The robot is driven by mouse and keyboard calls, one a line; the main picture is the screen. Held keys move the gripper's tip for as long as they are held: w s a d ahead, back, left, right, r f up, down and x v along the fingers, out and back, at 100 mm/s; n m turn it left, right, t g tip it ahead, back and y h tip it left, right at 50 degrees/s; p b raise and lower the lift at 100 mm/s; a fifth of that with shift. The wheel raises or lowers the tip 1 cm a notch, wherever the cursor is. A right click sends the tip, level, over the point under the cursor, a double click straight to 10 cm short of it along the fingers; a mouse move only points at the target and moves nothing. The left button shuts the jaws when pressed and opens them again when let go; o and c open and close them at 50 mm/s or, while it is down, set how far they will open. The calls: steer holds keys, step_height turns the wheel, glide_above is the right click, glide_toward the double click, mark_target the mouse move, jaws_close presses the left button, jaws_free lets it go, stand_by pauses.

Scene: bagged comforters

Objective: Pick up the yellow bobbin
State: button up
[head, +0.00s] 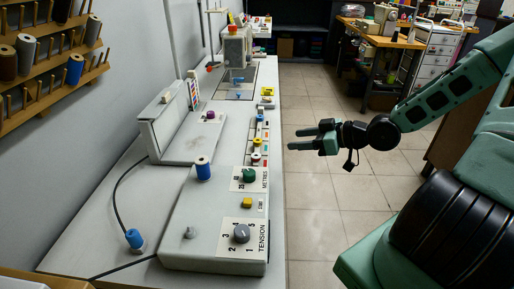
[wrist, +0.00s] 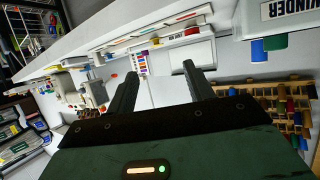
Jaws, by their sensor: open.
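My gripper (head: 294,139) is open and empty, held out in the air over the floor, to the right of the long grey bench (head: 273,215). In the wrist view its two fingers (wrist: 160,70) are apart with nothing between them. A small yellow item (head: 267,91) stands on the bench's right edge in the head view, beyond a strip of small coloured pieces (head: 258,140). It may be the yellow bobbin, but it is too small to tell. A small yellow spot (wrist: 155,40) shows near the bench edge in the wrist view.
A control box with a grey tension knob (head: 241,233) and yellow button (head: 247,203) lies at the near end. Spool racks hang on the left wall.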

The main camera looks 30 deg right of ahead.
steer(key=b, duration=0.2)
glide_toward(258, 141)
steer(key=shift+w+a+f, duration=0.5)
steer(key=shift+w+a, duration=0.05)
steer(key=shift+a, duration=0.15)
steer(key=shift+w+d+b+x, duration=0.1)
steer(key=shift+b+x, duration=0.05)
steer(key=shift+x, duration=1.2)
steer(key=shift+w+d+b+x, duration=0.15)
steer(key=shift+x, duration=1.2)
steer(key=shift+r, duration=0.2)
steer(key=c, duration=1)
